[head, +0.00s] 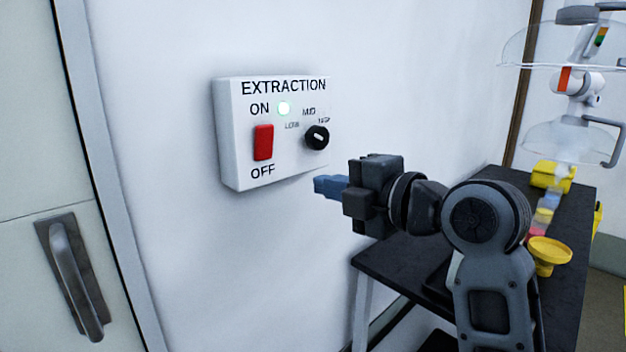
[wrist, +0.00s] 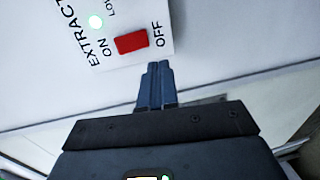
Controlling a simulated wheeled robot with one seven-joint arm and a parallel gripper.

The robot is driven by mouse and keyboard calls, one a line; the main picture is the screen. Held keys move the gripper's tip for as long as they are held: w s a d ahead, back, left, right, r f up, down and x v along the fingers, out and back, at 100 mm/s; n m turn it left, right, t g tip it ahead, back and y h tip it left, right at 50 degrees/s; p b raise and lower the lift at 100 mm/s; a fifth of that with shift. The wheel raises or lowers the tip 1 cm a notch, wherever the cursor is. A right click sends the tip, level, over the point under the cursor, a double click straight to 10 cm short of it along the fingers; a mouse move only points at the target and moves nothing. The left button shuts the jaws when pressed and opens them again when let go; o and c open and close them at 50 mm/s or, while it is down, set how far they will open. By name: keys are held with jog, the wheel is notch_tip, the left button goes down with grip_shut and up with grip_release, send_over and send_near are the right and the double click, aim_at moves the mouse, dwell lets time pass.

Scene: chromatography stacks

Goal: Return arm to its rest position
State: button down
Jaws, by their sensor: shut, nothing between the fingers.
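My gripper (head: 328,186) is at the end of my extended arm, in front of the white wall, to the lower right of the extraction panel (head: 232,170). Its blue fingers are together and hold nothing, and they also show in the wrist view (wrist: 154,84). The fingertips look apart from the panel. The panel carries a red switch (head: 263,142) marked ON and OFF, a lit green-white lamp (head: 284,108) and a black knob (head: 317,137). The red switch also shows in the wrist view (wrist: 131,41), just beyond the fingertips.
A dark table (head: 390,262) stands behind and right of my arm. It bears a yellow dish (head: 549,250), a yellow box (head: 552,175) and other small items. White equipment with clear discs (head: 570,140) stands at the far right. A door with a metal handle (head: 72,280) is at left.

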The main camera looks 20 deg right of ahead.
jog(key=shift+s+d+f, duration=0.1)
jog(key=shift+s+d, duration=0.05)
jog(key=shift+s, duration=0.35)
jog(key=s+f+m+h, duration=0.2)
jog(key=s+f+m, duration=0.55)
jog(key=f, duration=0.35)
jog(key=s+f+m+h, duration=0.2)
jog(key=s+f+m, duration=0.4)
jog(key=s+f, duration=0.4)
jog(key=s+a+f+m+h, duration=0.1)
jog(key=s+m, duration=0.7)
jog(key=s, duration=1.5)
jog(key=shift+s+f+g, duration=0.3)
jog(key=shift+f+g, duration=0.1)
jog(key=shift+f, duration=0.05)
jog(key=c, duration=1.8)
grip_release()
jog(key=shift+c, duration=0.2)
